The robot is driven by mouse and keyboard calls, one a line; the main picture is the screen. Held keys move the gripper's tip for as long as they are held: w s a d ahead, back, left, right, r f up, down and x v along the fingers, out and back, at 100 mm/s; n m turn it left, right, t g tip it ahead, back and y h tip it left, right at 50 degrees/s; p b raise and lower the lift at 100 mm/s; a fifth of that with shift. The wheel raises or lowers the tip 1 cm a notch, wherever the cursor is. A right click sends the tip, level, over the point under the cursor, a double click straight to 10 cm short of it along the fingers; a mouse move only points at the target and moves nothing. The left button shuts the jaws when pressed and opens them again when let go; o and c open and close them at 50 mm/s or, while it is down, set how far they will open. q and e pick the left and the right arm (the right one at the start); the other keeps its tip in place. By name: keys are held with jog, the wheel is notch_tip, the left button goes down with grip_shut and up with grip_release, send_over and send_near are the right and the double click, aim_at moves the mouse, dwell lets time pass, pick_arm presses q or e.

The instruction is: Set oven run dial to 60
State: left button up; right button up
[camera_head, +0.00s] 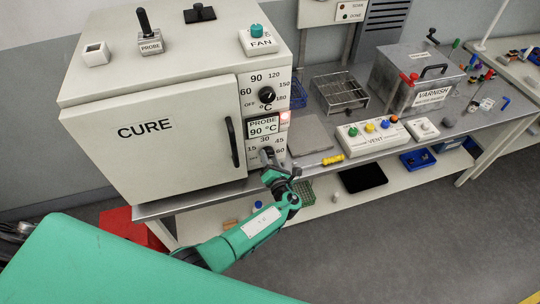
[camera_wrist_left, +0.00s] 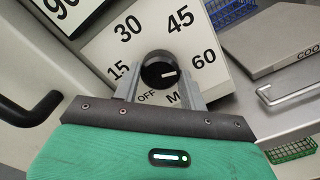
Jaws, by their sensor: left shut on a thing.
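The CURE oven (camera_head: 165,160) is a white box at the left of the bench. Its run dial (camera_wrist_left: 152,68) is a black knob with a white mark, ringed by OFF, 15, 30, 45, 60 and M. The mark points right, roughly toward the 60 label (camera_wrist_left: 204,57). My left gripper (camera_head: 267,157) is at the lower right of the oven front. In the left wrist view its fingers (camera_wrist_left: 160,76) are on either side of the knob, shut on it. My right gripper is in neither view.
The oven door handle (camera_head: 232,142) stands out left of the gripper.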

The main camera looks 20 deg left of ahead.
pick_arm(q)
jog(key=shift+m+p, duration=0.35)
jog(key=shift+m, duration=0.25)
jog(key=shift+f, duration=0.1)
jog(key=o, duration=1)
jog(key=shift+c, duration=0.2)
jog(key=b+v, duration=0.3)
jog(key=v, duration=1)
jog(key=shift+s+d+b, duration=0.25)
jog(key=shift+s+b, duration=0.05)
jog(key=shift+s, duration=0.05)
jog(key=shift+f, duration=0.1)
